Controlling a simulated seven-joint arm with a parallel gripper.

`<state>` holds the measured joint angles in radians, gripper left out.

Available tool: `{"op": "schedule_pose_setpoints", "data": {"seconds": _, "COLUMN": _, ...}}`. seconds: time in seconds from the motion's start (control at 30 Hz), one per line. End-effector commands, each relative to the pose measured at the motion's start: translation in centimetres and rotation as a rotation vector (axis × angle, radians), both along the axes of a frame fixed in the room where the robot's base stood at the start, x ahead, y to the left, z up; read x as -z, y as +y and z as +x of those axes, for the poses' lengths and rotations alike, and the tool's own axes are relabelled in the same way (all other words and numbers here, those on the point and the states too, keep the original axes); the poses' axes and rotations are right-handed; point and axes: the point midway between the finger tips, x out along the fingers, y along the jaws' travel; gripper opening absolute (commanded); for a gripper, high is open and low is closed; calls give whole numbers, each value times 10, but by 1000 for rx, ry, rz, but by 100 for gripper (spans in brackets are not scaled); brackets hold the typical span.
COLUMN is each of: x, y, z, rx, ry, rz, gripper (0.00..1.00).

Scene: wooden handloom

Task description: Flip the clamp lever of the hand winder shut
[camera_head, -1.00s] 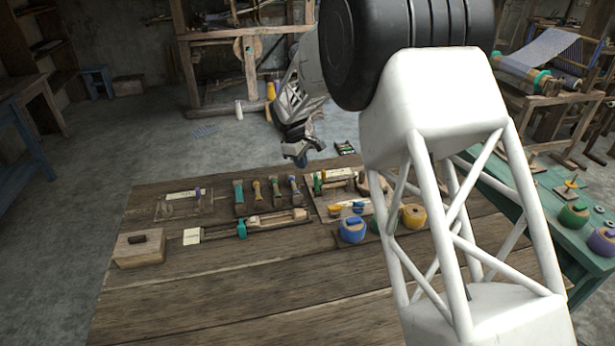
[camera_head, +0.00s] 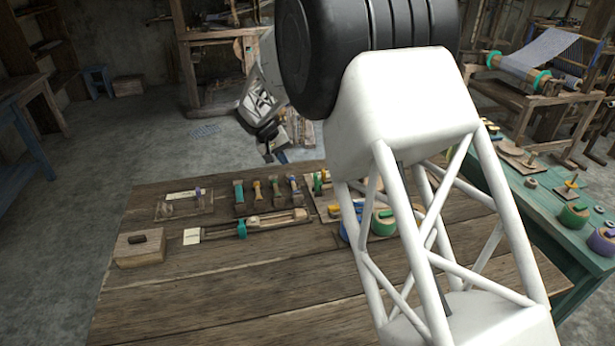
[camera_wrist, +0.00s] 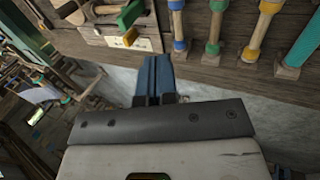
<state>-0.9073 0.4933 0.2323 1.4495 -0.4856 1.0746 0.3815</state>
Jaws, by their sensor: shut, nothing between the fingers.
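A wooden board (camera_wrist: 147,20) with a green lever-like part (camera_wrist: 130,14), a yellow part (camera_wrist: 128,36) and a pale label lies at the top left of the wrist view; it looks like the hand winder, but I cannot be sure. The green part also shows in the head view (camera_head: 318,184), just left of my arm, which hides much of that area. Whether the lever stands open is unclear. My gripper (camera_wrist: 153,62) has blue fingers, shut and empty. In the head view my gripper (camera_head: 280,157) is beyond the table's far edge, apart from everything on it.
Several bobbins (camera_head: 257,191) stand in a row left of the green part. A long wooden tool with a teal slider (camera_head: 242,229) and a wooden block (camera_head: 139,248) lie nearer. A small board with a purple part (camera_head: 185,204) lies left. The table front is bare.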

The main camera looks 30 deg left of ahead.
Motion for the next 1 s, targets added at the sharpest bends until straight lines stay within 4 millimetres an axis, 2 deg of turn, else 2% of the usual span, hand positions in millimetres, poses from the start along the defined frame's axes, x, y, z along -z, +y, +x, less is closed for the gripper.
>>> {"op": "schedule_pose_setpoints", "data": {"seconds": 0.37, "x": 1, "y": 0, "z": 0, "rx": -1, "ry": 0, "rz": 0, "gripper": 0}}
{"op": "schedule_pose_setpoints", "data": {"seconds": 0.57, "x": 10, "y": -3, "z": 3, "rx": -1, "ry": 1, "rz": -1, "gripper": 0}}
{"op": "schedule_pose_setpoints", "data": {"seconds": 0.77, "x": 29, "y": -9, "z": 9, "rx": -2, "ry": 2, "rz": -2, "gripper": 0}}
{"op": "schedule_pose_setpoints", "data": {"seconds": 1.0, "x": 61, "y": -20, "z": 20, "rx": -2, "ry": 2, "rz": -2, "gripper": 0}}
